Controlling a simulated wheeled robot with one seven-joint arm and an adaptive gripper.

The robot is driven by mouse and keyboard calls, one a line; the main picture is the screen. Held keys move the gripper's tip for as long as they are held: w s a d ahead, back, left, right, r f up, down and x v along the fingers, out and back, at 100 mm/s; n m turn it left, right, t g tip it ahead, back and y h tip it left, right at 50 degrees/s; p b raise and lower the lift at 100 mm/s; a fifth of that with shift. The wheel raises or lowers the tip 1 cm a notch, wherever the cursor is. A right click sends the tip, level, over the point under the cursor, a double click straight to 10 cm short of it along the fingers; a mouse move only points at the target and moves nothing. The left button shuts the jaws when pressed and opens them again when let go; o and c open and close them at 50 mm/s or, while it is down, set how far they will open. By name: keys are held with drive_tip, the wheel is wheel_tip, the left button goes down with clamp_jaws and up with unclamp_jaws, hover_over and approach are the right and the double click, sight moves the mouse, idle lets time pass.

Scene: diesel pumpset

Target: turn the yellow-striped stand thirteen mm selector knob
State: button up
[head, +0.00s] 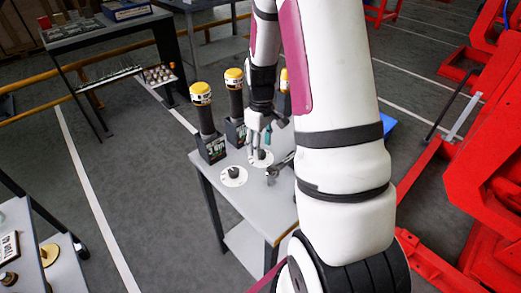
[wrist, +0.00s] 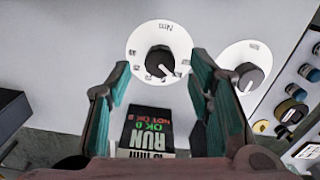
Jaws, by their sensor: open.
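A dark selector knob (wrist: 160,60) with a pale pointer line sits on a round white dial in the wrist view, between my open fingers. In the head view this appears to be the knob on the dial (head: 261,157) below my gripper (head: 258,138). My gripper is open and empty; contact with the knob cannot be told. A black display box (wrist: 158,130) with green and red text lies between the fingers, its size label hard to read. Black stands with yellow-banded tops, one at the left (head: 207,120) and one in the middle (head: 236,100), rise behind the dials.
A second knob (head: 233,174) on a white dial is at the left; a neighbouring knob (wrist: 248,77) shows in the wrist view. A third yellow top (head: 284,80) is partly behind my arm. The grey table (head: 215,190) has a bare front. Red machinery (head: 450,160) stands right.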

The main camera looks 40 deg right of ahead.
drive_tip(key=shift+f, duration=1.2)
clamp_jaws()
drive_tip(key=shift+m, duration=0.3)
drive_tip(key=m, duration=1.3)
